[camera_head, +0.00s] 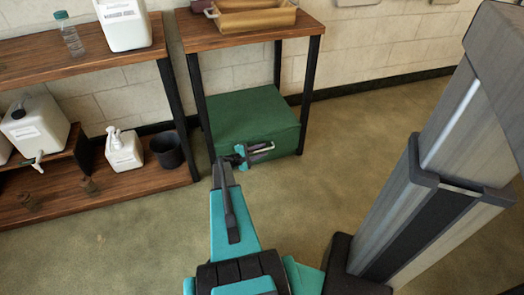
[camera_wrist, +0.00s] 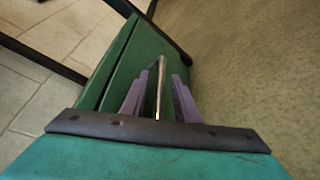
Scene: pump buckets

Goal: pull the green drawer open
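The green drawer (camera_head: 257,115) is a low green box under the small wooden table. It looks shut in the head view. Its front also shows in the wrist view (camera_wrist: 133,62). A pale metal handle (camera_head: 264,149) stands out from the front. My gripper (camera_head: 250,153) is at this handle. In the wrist view, its purple fingers stand on either side of the handle (camera_wrist: 161,80), with gaps visible between fingers and bar. The gripper looks open around the handle. My wrist hides the left part of the handle in the head view.
The small table (camera_head: 245,38) has dark legs beside the green box and a tray (camera_head: 255,17) on top. A shelf unit (camera_head: 78,62) stands at the left with white containers and a dark bucket (camera_head: 168,149). The floor in front of the box is free to the right.

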